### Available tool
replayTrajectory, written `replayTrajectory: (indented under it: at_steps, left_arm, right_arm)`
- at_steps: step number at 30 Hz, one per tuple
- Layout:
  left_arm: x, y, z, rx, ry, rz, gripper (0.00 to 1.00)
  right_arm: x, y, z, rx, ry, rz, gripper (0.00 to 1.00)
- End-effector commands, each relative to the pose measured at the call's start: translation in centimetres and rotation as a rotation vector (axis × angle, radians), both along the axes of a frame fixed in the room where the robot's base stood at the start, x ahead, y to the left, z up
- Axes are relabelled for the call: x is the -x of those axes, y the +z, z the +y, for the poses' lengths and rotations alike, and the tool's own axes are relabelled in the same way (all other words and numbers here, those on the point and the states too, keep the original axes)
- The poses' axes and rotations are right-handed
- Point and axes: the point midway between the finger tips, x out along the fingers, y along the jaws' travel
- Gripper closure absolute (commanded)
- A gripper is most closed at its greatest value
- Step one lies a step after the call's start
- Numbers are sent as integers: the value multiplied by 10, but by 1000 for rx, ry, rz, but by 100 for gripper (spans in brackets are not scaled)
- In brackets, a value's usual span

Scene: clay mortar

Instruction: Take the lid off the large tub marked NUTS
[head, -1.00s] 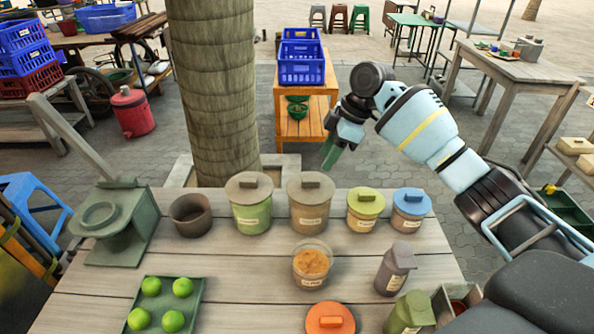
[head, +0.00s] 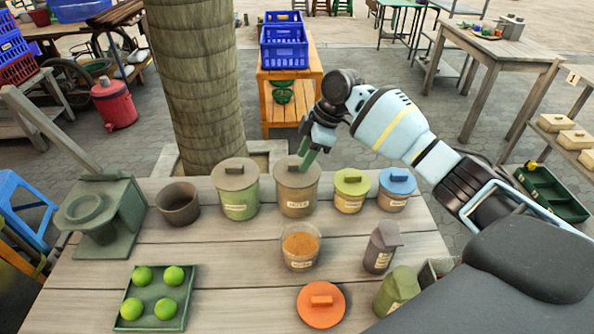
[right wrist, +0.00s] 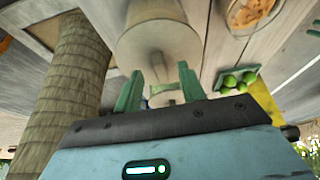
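Two large lidded tubs stand side by side at the back of the wooden table: a green one (head: 238,200) and a tan one (head: 297,201). Both have pale labels too small for me to read surely, so I cannot confirm which says NUTS. The tan tub's grey-brown lid (head: 284,176) is on, with a bar handle on top. My right gripper (head: 306,158) is just above this handle, its green fingers pointing down. In the right wrist view, the fingers (right wrist: 158,88) are apart, with the lid (right wrist: 150,40) ahead of them. Contact is unclear. My left gripper is not in view.
Smaller tubs with yellow-green (head: 352,182) and blue (head: 397,181) lids stand right of the tan tub. An open tub of orange food (head: 300,246) and an orange lid (head: 321,305) are in front. A brown pot (head: 178,205) stands left. A tree trunk (head: 198,80) rises behind the table.

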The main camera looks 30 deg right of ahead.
Motion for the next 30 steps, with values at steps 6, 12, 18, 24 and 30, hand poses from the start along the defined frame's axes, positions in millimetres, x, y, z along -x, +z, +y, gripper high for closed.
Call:
replayTrajectory:
  at_steps: [6, 12, 18, 24, 30]
  left_arm:
    - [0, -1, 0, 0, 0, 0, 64]
    - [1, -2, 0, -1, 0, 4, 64]
    - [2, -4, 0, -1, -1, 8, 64]
    - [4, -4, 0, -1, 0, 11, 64]
    - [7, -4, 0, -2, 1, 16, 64]
  right_arm:
    - [-3, -16, 6, 1, -1, -2, 60]
    - [-3, -16, 6, 0, 0, -2, 60]
    - [-3, -16, 6, 0, 0, -2, 85]
    - [-3, -15, 6, 0, 0, -2, 100]
    - [-3, -15, 6, 0, 0, -2, 100]
